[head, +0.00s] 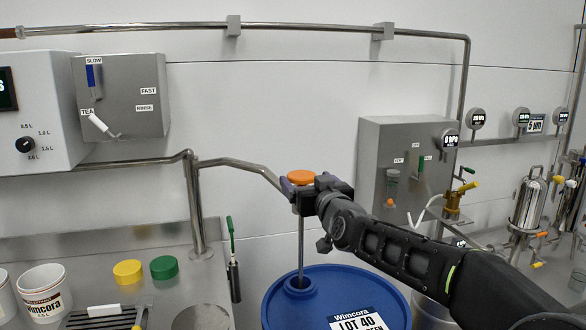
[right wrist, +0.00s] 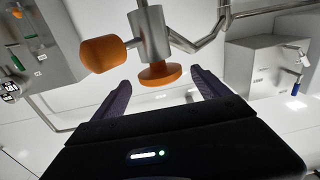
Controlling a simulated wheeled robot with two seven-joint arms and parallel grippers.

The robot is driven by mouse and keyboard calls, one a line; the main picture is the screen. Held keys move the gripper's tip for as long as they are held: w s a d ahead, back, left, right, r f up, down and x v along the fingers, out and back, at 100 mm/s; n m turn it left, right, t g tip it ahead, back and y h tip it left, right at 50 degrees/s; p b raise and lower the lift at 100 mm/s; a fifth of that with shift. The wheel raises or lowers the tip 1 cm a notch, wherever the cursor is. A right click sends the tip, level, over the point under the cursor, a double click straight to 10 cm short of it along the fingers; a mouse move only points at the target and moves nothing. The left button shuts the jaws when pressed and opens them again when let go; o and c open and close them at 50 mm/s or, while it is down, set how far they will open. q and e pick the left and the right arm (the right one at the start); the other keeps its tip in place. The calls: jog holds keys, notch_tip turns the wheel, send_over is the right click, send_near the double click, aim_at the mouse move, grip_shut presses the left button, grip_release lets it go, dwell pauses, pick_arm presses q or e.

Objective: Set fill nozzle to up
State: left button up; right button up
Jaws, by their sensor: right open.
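The fill nozzle (head: 301,240) is a thin upright metal tube at the end of a bent pipe. Its lower end meets the opening in the top of a blue drum (head: 350,285); how deep it goes is hidden. An orange round cap (head: 300,177) tops it. In the right wrist view, the cap (right wrist: 160,75) sits below a metal cylinder (right wrist: 149,35) with an orange knob (right wrist: 102,54) at its side. My right gripper (head: 300,188) is open at the cap; its fingers (right wrist: 160,88) lie either side, with visible gaps. My left gripper is not in view.
A grey valve box (head: 385,150) with handles hangs behind my right arm. A grey switch box (head: 120,95) is on the left wall. Yellow (head: 128,272) and green (head: 164,267) caps lie on the left counter. Piping and steel filters (head: 530,200) stand at right.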

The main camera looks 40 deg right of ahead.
aim_at(297, 171)
jog(key=shift+s, duration=0.15)
jog(key=shift+x, duration=3.95)
jog(key=shift+a, duration=0.1)
grip_shut()
